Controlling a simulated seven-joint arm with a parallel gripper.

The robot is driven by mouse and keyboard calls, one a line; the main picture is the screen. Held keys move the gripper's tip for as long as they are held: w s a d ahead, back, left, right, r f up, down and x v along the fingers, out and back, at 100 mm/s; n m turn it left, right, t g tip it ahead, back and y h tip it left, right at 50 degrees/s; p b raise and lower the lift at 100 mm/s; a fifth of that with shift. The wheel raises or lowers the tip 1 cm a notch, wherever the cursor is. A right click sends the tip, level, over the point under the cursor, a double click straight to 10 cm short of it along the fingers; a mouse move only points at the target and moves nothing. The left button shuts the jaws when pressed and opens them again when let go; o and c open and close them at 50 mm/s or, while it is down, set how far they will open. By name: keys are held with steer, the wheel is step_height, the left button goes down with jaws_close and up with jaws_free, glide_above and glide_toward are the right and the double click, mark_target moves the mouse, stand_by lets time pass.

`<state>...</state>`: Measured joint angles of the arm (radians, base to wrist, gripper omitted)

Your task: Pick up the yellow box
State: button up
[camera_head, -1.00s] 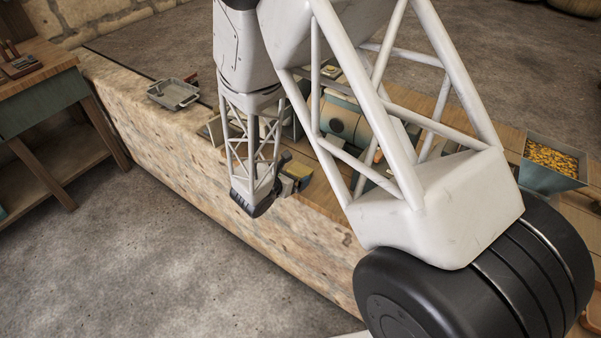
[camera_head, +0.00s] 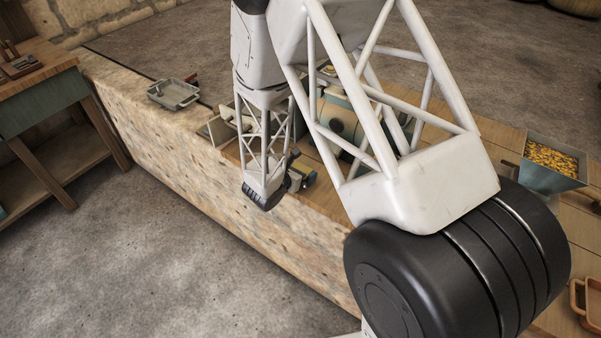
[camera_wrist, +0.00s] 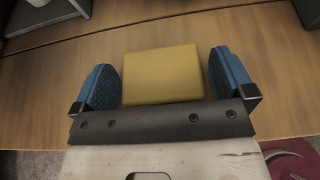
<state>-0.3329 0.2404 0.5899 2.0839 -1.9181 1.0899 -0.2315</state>
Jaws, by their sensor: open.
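The yellow box (camera_wrist: 162,74) lies on the wooden bench top in the wrist view. My gripper (camera_wrist: 165,82) is open, with one blue finger pad left of the box and the other right of it. A narrow gap shows on each side, so the pads do not appear to touch it. The box's near edge meets the dark gripper bar in the picture, and I cannot tell the height between them.
A grey metal tray (camera_head: 173,94) sits on the stone ledge at left. A bin of yellow pieces (camera_head: 552,160) stands at right. A green cylinder (camera_head: 338,120) is partly behind my arm. Bare wood (camera_wrist: 50,95) surrounds the box in the wrist view.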

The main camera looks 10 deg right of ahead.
mark_target(299, 163)
steer(key=c, duration=0.8)
steer(key=shift+c, duration=0.2)
steer(key=shift+r, duration=0.15)
steer(key=shift+r, duration=1.65)
steer(key=s+d+r, duration=0.1)
steer(key=s, duration=1.5)
steer(key=shift+d+r, duration=0.2)
steer(key=shift+d, duration=0.1)
